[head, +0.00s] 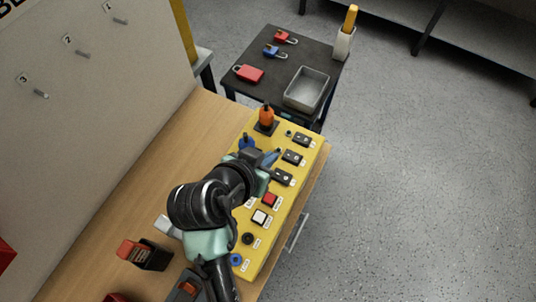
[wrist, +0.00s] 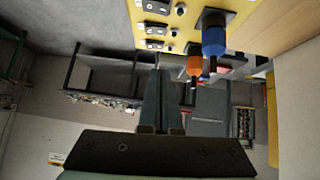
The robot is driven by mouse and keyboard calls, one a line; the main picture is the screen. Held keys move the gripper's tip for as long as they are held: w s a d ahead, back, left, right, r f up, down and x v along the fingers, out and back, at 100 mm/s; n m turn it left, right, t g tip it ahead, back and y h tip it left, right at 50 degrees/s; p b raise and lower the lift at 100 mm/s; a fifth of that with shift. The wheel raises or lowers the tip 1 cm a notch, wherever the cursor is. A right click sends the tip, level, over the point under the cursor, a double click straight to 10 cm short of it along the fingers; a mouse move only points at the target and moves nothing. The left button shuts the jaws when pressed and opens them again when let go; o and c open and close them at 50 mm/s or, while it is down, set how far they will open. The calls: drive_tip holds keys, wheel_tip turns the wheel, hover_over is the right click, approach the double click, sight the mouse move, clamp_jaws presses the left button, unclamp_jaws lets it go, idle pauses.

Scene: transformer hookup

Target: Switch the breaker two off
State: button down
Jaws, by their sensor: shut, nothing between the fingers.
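The yellow panel (head: 252,262) carries three black breaker switches in a row: a far one (head: 302,139), a middle one (head: 293,157) and a near one (head: 283,177). Their labels are too small to read, so I cannot tell which is number two by its label. My gripper (head: 275,155) is shut and empty, just left of the middle switch in the head view; contact cannot be told. In the wrist view my fingers (wrist: 159,80) are together, below the black switches (wrist: 155,30). The switch positions are not clear.
An orange connector (head: 266,116) and a blue connector (head: 246,141) stand up from the panel close to my gripper. Red (head: 270,199) and white (head: 261,217) buttons lie nearer. A dark side table (head: 262,57) holds padlocks and a grey tray (head: 306,90).

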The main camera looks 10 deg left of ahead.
drive_tip(key=shift+f+b, duration=0.1)
drive_tip(key=shift+b, duration=0.25)
drive_tip(key=shift+s+d+r+h+b, duration=0.15)
drive_tip(key=shift+d+b, duration=0.2)
drive_tip(key=shift+b, duration=0.4)
drive_tip(key=shift+s+d+r+h+b, duration=0.15)
drive_tip(key=shift+d+b, duration=0.2)
drive_tip(key=shift+b, duration=0.4)
drive_tip(key=shift+w, duration=0.15)
hover_over(298, 155)
drive_tip(key=s+a, duration=0.2)
drive_tip(key=s, duration=0.1)
wheel_tip(298, 155, down, 7)
drive_tip(key=shift+w+r+p, duration=0.1)
drive_tip(key=shift+w+p, duration=0.05)
drive_tip(key=shift+p, duration=0.2)
drive_tip(key=f, duration=0.3)
drive_tip(key=shift+d+f, duration=0.2)
drive_tip(key=shift+d, duration=0.1)
drive_tip(key=shift+f, duration=0.45)
